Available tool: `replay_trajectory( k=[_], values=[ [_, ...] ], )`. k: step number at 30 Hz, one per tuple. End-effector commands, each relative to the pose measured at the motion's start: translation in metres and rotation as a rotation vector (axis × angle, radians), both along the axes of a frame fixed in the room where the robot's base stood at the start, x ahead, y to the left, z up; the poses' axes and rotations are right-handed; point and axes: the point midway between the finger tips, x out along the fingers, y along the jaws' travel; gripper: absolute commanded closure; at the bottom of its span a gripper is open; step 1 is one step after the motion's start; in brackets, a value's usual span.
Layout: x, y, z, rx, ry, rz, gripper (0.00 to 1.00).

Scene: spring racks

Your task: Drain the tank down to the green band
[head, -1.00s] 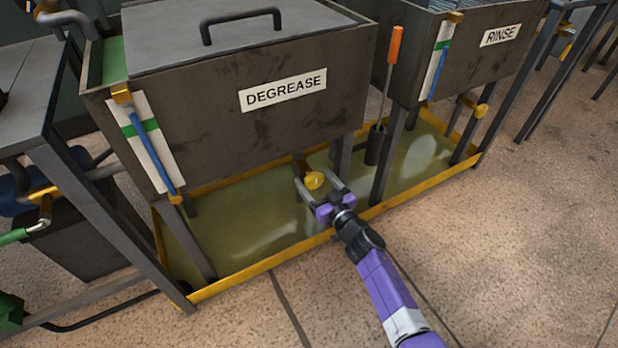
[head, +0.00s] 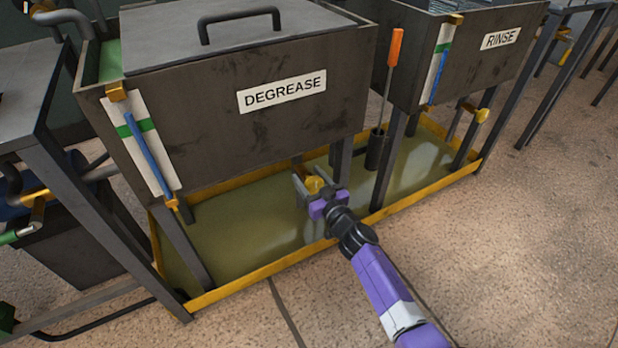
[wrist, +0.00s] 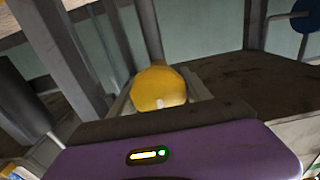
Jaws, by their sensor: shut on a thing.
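The DEGREASE tank (head: 225,125) is a dark grey box with a handled lid. Its level gauge (head: 150,160) is a white plate on the front left with a green band (head: 126,131) near the top. The blue column (head: 155,157) in the gauge tops out slightly above that band. A yellow valve knob (head: 315,184) sits low under the tank's front. My gripper (head: 313,190) is shut on the knob, one finger on each side. The knob also shows large in the wrist view (wrist: 158,89), partly hidden below by my gripper body.
A yellow-rimmed drip tray (head: 262,274) holding murky liquid lies under the tanks. The RINSE tank (head: 455,80) stands right, with its own gauge and yellow knob (head: 481,115). An orange-handled tool (head: 394,47) stands in a dark holder between them.

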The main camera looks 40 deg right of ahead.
Motion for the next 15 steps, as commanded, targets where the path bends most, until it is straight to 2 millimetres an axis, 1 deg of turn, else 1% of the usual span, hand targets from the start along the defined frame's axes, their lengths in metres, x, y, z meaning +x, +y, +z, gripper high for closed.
replay_trajectory(
  k=[8, 15],
  values=[
    [0.0002, 0.0013, -0.0001, -0.054, 0.016, 0.001, 0.84],
    [0.0004, 0.0024, -0.0003, -0.205, 0.06, 0.001, 0.84]
  ],
)
